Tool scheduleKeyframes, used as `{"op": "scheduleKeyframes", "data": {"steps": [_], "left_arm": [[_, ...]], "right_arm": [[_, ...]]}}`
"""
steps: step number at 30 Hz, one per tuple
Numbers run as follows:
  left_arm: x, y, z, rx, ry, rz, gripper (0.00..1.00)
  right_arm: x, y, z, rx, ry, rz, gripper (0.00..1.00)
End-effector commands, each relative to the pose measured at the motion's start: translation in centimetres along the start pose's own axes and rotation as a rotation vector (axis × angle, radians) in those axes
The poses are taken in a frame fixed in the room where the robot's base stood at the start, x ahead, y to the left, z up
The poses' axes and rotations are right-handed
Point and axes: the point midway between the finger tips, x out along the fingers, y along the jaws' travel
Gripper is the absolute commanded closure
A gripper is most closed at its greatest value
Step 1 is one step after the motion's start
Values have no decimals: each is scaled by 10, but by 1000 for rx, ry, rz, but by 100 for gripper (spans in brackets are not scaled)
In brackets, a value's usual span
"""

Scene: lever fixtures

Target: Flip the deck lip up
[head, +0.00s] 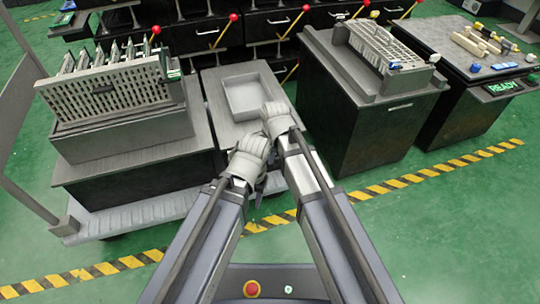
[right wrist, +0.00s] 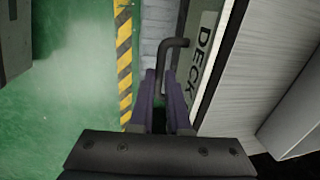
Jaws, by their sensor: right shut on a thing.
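My right gripper (right wrist: 164,95) is shut on a bent dark lever (right wrist: 180,43), which rises from between its two purple fingers in the right wrist view. A plate with the word DECK (right wrist: 204,65) lies just right of the lever, on the front of a grey station. In the head view my right gripper (head: 275,116) is at the front of the middle station (head: 222,112).
A shallow grey tray (head: 233,100) sits on the middle station. A perforated rack (head: 115,88) stands on the left station. A dark cabinet (head: 350,115) and a table of small parts (head: 470,100) stand right. Green floor with striped tape (head: 130,262) lies in front.

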Motion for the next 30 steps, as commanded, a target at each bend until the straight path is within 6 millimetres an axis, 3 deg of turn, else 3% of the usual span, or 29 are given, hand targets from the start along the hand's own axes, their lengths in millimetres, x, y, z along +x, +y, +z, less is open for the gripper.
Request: {"op": "scheduleKeyframes", "data": {"steps": [7,18,25,30], "left_arm": [[-11,-1,1,0,0,0,50],[-59,-6,4,1,-4,0,50],[-59,-6,4,1,-4,0,50],[-59,-6,4,1,-4,0,50]], "right_arm": [[-11,-2,0,0,0,0,100],[-59,-11,0,0,0,0,100],[-58,-11,0,0,0,-1,100],[-58,-11,0,0,0,-1,81]]}}
